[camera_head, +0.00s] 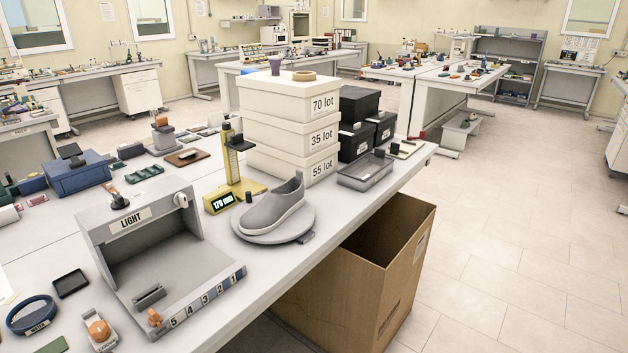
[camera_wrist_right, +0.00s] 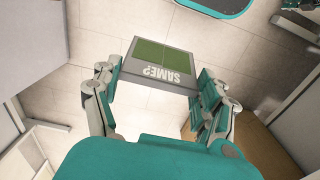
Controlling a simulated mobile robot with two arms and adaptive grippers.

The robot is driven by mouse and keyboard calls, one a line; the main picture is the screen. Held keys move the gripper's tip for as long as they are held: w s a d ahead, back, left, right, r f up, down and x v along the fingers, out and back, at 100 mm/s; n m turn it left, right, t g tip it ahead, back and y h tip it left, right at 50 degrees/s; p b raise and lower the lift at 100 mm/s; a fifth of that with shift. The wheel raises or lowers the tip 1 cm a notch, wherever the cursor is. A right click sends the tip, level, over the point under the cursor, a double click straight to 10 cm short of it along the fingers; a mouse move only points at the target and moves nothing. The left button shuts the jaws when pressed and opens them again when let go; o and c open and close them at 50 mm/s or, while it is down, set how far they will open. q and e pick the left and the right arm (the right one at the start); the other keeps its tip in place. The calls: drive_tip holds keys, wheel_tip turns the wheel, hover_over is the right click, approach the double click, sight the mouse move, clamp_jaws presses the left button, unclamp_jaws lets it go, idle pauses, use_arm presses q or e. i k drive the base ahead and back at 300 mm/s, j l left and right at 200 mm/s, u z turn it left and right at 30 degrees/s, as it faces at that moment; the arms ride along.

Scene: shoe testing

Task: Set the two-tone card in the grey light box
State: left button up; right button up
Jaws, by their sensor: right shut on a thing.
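The two-tone card (camera_wrist_right: 163,55) shows in the right wrist view, with two green halves in a grey frame marked "SAME?". My right gripper (camera_wrist_right: 157,88) is shut on the frame, one finger at each side, and holds it above the floor. The grey light box (camera_head: 150,218), labelled "LIGHT", stands at the front left of the bench in the head view. Its front is open, and a small grey slotted holder (camera_head: 149,296) sits on its floor. Numbered tiles line its front edge. Neither gripper nor the card shows in the head view.
A grey shoe (camera_head: 272,208) stands on a round turntable (camera_head: 250,233) right of the light box. A yellow gauge (camera_head: 232,165) and stacked white boxes (camera_head: 290,125) are behind. A dark tray (camera_head: 70,283) lies left. An open cardboard box (camera_head: 375,290) stands on the floor beside the bench.

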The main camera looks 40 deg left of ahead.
sight(191, 273)
drive_tip(key=i, duration=0.95)
drive_tip(key=i+l, duration=0.15)
drive_tip(key=i, duration=0.85)
drive_tip(key=u, duration=0.4)
drive_tip(key=i+u, duration=0.1)
drive_tip(key=u, duration=0.7)
drive_tip(key=i+l+u, duration=0.1)
drive_tip(key=u, duration=0.7)
drive_tip(key=l+u, duration=0.1)
drive_tip(key=u, duration=2.15)
